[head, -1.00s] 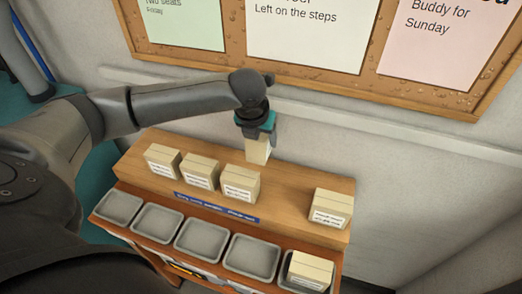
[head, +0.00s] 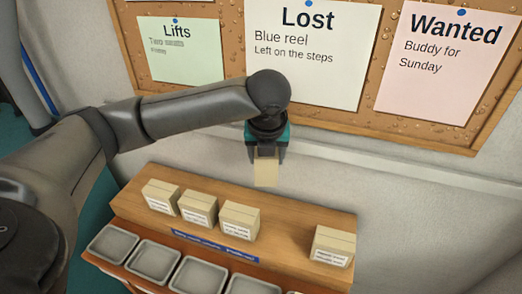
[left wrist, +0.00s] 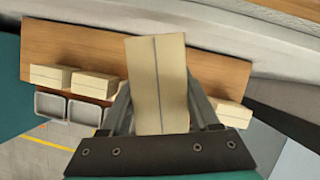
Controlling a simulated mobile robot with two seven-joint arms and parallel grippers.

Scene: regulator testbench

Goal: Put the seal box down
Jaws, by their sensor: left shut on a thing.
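My left gripper (head: 266,156) is shut on a tan box, the seal box (head: 266,173), and holds it in the air by the wall, above the back of the wooden shelf (head: 290,218). No readable label shows on the held box. In the left wrist view the seal box (left wrist: 158,85) stands between the fingers, with the shelf (left wrist: 95,45) behind it. In the head view the shelf has a free gap between the third box (head: 239,221) and the right-hand box (head: 333,246). My right gripper is not in view.
Two more tan boxes (head: 161,197) (head: 198,208) stand on the shelf's left part. Grey trays (head: 113,244) line the lower front. A blue label strip (head: 215,246) runs along the shelf's front edge. The wall with a cork board (head: 235,92) rises behind.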

